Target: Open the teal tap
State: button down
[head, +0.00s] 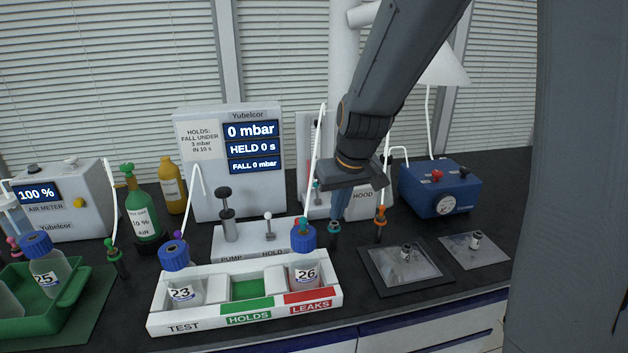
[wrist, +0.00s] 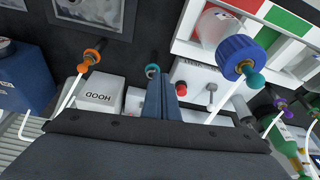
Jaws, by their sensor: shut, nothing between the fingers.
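A small teal tap (head: 334,229) stands on a dark stem on the black bench, right of bottle 26. In the wrist view the teal tap (wrist: 152,71) shows as a ring just beyond my fingertips, slightly to their left. My gripper (head: 338,214) points down with its fingers shut and empty, the tips very close to the tap. The wrist view shows the shut fingers (wrist: 163,82) too. I cannot tell whether they touch the tap. A teal fitting (wrist: 256,79) also sits on the blue cap of bottle 26.
An orange tap (head: 380,218) stands close on the right. The white rack (head: 160,312) holds bottles 23 and 26 on the left. The pump-and-hold unit (head: 250,240) and the hood box (head: 364,200) stand behind. A dark tray (head: 385,285) lies at the front right.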

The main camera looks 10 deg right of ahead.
aim_at(317, 192)
jog(key=w+r+n+t+b, duration=0.2)
jog(key=w+r, duration=0.2)
jog(key=w, duration=1.5)
jog(key=shift+d+t+y, duration=0.3)
jog(key=shift+d+t, duration=0.1)
jog(key=shift+w, duration=0.15)
jog(key=p+x, duration=0.2)
jog(key=x, duration=0.7)
jog(key=shift+w+f, duration=0.25)
jog(key=shift+f, duration=0.05)
jog(key=shift+d+t+b, duration=0.15)
jog(key=shift+t+b, duration=0.15)
jog(key=shift+b, duration=0.55)
jog(key=shift+s+a, duration=0.15)
jog(key=shift+a, duration=0.25)
jog(key=shift+d+b, duration=0.25)
jog(key=shift+b, duration=0.25)
jog(key=shift+s, duration=0.1)
